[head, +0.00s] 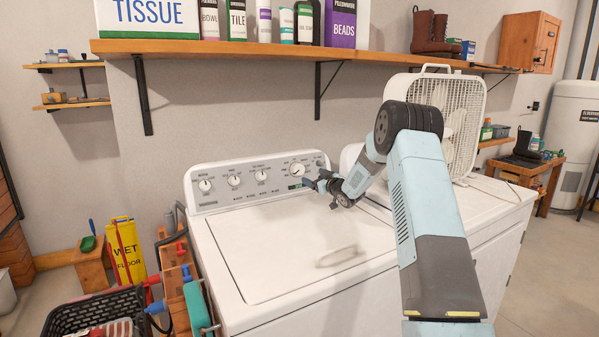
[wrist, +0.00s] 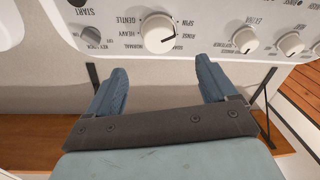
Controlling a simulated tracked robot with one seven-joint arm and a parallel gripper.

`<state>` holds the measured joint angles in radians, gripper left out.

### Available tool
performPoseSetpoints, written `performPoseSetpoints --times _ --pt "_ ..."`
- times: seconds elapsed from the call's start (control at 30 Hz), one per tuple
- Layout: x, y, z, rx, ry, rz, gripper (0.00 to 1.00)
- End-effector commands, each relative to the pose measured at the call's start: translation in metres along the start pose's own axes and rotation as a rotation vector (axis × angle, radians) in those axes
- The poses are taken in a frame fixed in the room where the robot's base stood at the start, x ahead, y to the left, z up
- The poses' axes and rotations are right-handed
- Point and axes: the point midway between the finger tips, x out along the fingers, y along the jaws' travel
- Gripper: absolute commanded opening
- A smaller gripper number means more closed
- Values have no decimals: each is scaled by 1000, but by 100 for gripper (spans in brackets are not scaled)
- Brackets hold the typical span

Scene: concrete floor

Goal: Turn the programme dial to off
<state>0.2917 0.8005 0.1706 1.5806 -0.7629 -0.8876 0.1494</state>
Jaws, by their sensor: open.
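The programme dial (head: 297,169) is the large white knob at the right part of the washer's control panel. In the wrist view the dial (wrist: 159,34) appears upside down, with words such as GENTLE, HEAVY, SPIN and RINSE around it. Its dark pointer line points right in that view, near RINSE. I cannot make out an off mark. My gripper (head: 313,181) is open and empty in front of the panel. In the wrist view its two blue fingers (wrist: 160,66) are spread, with the dial just beyond and between their tips. They look apart from it.
Smaller knobs (wrist: 244,39) sit along the panel to one side of the dial, and a START button (wrist: 78,3) and small key-lock knob (wrist: 91,34) to the other. The washer lid (head: 290,245) is closed below. A white box fan (head: 450,110) stands right, and a shelf (head: 250,49) hangs above.

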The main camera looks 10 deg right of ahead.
Motion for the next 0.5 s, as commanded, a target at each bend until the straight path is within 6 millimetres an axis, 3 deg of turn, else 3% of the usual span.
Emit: performPoseSetpoints --times 0.5 --pt "88 0 0 0 1 0 85"
